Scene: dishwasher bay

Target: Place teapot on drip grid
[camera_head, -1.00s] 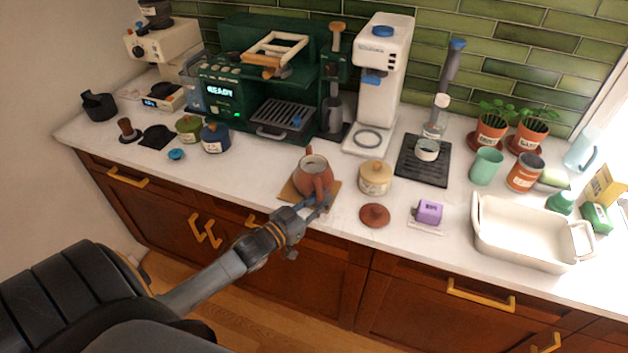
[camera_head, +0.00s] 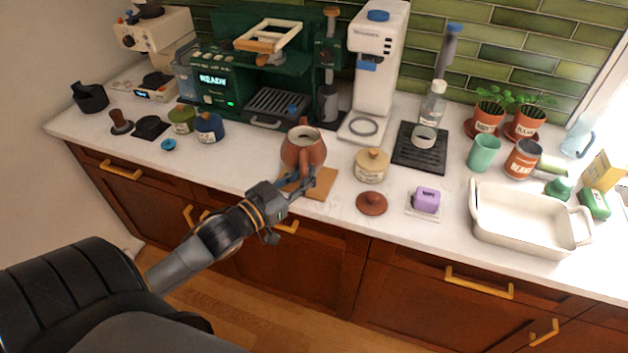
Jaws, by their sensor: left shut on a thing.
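The teapot (camera_head: 303,147) is reddish-brown, open-topped and upright, near the middle of the counter. My left gripper (camera_head: 302,183) is shut on its near side, where the fingers hide part of the handle. The teapot appears raised a little above the wooden board (camera_head: 322,184). A black slotted grid (camera_head: 419,159) lies on the counter to the right, with a white ring-like item and a clear bottle on it. Another slotted tray (camera_head: 272,103) sits in the green espresso machine behind the teapot. A round reddish lid (camera_head: 371,203) lies at the front. My right gripper is out of view.
A cream jar (camera_head: 371,166) and a tall white machine (camera_head: 376,70) stand between the teapot and the black grid. A purple block (camera_head: 427,200), a green cup (camera_head: 483,153) and a white basin (camera_head: 525,226) are further right.

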